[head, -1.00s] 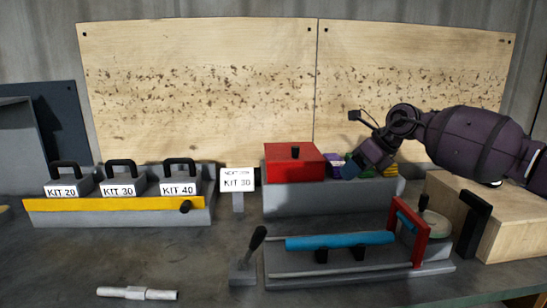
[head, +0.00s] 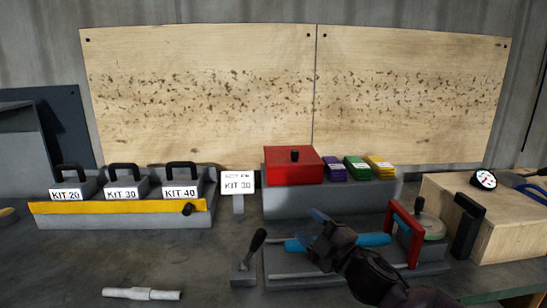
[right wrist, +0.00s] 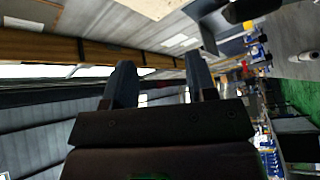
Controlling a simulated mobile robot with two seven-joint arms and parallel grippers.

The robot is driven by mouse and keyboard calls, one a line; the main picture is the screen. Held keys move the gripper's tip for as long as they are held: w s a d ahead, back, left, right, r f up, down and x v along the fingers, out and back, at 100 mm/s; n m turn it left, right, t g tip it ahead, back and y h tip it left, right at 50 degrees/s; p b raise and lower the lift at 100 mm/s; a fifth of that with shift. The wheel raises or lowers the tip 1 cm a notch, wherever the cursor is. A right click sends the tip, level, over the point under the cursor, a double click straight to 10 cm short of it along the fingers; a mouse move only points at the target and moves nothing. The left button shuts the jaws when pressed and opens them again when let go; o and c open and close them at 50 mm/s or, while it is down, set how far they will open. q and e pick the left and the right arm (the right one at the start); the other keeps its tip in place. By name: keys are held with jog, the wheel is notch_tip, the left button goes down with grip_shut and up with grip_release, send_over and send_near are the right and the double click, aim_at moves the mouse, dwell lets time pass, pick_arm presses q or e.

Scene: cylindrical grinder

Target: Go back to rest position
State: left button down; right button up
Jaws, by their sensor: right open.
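My right gripper (head: 322,232) is in the head view, in front of the blue cylinder (head: 374,240) of the grinder, hiding part of it. In the right wrist view its two fingers (right wrist: 158,85) stand apart with nothing between them. The right forearm comes in from the bottom right of the head view. My left gripper is not in view.
A red box (head: 292,168) and purple, green and yellow blocks (head: 357,168) sit on a grey stand. A lever (head: 248,255) stands left of the grinder. Kit boxes (head: 124,188) are at left, a wooden box (head: 500,220) at right. A metal shaft (head: 142,294) lies front left.

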jog(key=s+d+f+m+g+h, duration=0.1)
jog(key=s+d+f+m+h, duration=0.3)
jog(key=s+f, duration=0.6)
jog(key=s+d+f+m+g+h+p, duration=0.1)
jog(key=s+d+f+m+h, duration=0.3)
jog(key=s+d+f+m, duration=0.4)
jog(key=s+d+f+m+g+h+p, duration=0.1)
jog(key=s+d+f+m+g+h, duration=0.2)
jog(key=s+d+f+m, duration=0.3)
jog(key=s+f, duration=0.2)
jog(key=s, duration=0.4)
jog(key=s+d+f+h, duration=0.1)
jog(key=s+f, duration=0.2)
jog(key=s, duration=0.3)
jog(key=shift+s+f+m, duration=0.3)
jog(key=shift+f+m, duration=0.05)
jog(key=shift+m, duration=0.05)
